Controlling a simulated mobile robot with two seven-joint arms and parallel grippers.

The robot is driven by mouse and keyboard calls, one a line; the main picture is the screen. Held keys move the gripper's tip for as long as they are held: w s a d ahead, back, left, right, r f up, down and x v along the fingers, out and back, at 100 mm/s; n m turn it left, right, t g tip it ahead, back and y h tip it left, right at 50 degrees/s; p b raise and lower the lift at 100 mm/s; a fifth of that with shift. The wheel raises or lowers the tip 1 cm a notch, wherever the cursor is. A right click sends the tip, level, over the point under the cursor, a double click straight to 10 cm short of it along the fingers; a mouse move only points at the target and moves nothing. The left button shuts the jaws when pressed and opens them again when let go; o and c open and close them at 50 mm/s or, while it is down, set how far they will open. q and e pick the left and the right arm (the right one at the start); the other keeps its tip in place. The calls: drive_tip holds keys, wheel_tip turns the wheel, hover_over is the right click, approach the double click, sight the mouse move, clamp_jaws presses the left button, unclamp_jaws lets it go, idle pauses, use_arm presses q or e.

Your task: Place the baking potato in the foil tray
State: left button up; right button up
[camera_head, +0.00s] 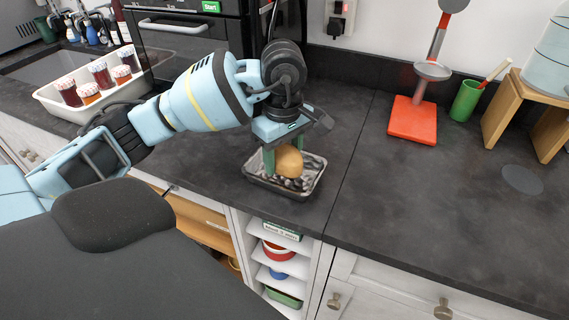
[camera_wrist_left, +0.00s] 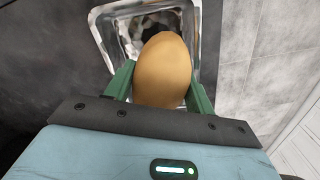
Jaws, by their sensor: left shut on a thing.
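The baking potato (camera_head: 289,161) is a smooth tan oval. My left gripper (camera_head: 283,163) is shut on it, with one green finger on each side, as the left wrist view also shows (camera_wrist_left: 162,70). The foil tray (camera_head: 314,178) is a shiny, shallow rectangular tray on the dark worktop. In the head view the potato overlaps the tray's middle. In the left wrist view the tray (camera_wrist_left: 101,28) lies behind the potato. I cannot tell whether the potato touches the tray's floor. My right gripper is not in view.
A white tray (camera_head: 50,98) with several jam jars stands at the back left. A red-based stand (camera_head: 411,121), a green cup (camera_head: 465,101) and a wooden stand (camera_head: 508,100) are on the right. The worktop right of the foil tray is clear.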

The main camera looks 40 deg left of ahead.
sight(285, 166)
use_arm(q)
drive_tip(key=shift+w, duration=0.25)
wheel_tip(285, 166, down, 3)
drive_tip(key=shift+w+a+f, duration=0.1)
drive_tip(key=shift+f, duration=0.15)
drive_tip(key=shift+f, duration=0.2)
drive_tip(key=o, duration=0.9)
drive_tip(key=shift+c, duration=0.2)
drive_tip(key=shift+r, duration=0.1)
